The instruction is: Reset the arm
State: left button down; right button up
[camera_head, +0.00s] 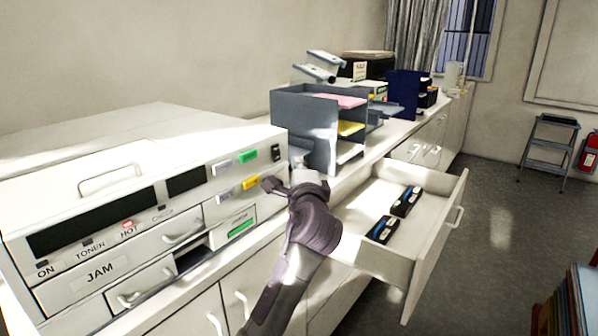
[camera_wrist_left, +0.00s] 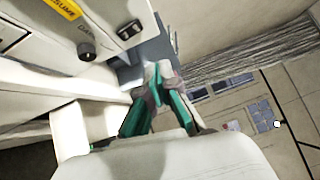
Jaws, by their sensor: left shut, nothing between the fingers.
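My left arm rises from the bottom centre of the head view. Its left gripper (camera_head: 298,178) is in front of the right end of the white copier (camera_head: 150,140), near its control panel. In the left wrist view the left gripper (camera_wrist_left: 157,78) shows green and grey fingers drawn together, with nothing between them. A dark knob (camera_wrist_left: 87,51) and a yellow button (camera_wrist_left: 64,8) on the panel lie to the upper left of the fingers. I cannot tell whether the gripper touches the copier. My right gripper is not in view.
An open drawer (camera_head: 425,235) with two dark boxes, a nearer one (camera_head: 382,230) and a farther one (camera_head: 407,201), juts out right of my arm. A grey paper tray rack (camera_head: 300,125) stands behind the gripper. Open floor (camera_head: 500,220) lies to the right, with a step stool (camera_head: 553,150).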

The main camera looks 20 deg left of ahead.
pick_arm(q)
jog(key=shift+s, duration=0.5)
jog(key=shift+d, duration=0.15)
notch_tip(320, 180, down, 19)
jog(key=w+d+g+h, duration=0.1)
jog(key=w+g+h, duration=0.1)
jog(key=h, duration=0.1)
jog(key=s+f+n+g+h, duration=0.1)
jog(key=s+f+g+h, duration=0.15)
jog(key=f, duration=0.95)
jog(key=s+f+g+h, duration=0.15)
jog(key=s+f, duration=0.25)
jog(key=f, duration=0.8)
jog(key=s+a+f+n+g+h, duration=0.1)
jog(key=s+f+n+g, duration=0.55)
jog(key=s+f, duration=2.45)
jog(key=s+a+f+n+g, duration=0.1)
jog(key=s+f+n+g, duration=0.1)
jog(key=s, duration=1)
jog(key=s+a+f+n+g, duration=0.2)
jog(key=s+f, duration=0.3)
jog(key=s, duration=0.8)
jog(key=shift+a, duration=0.2)
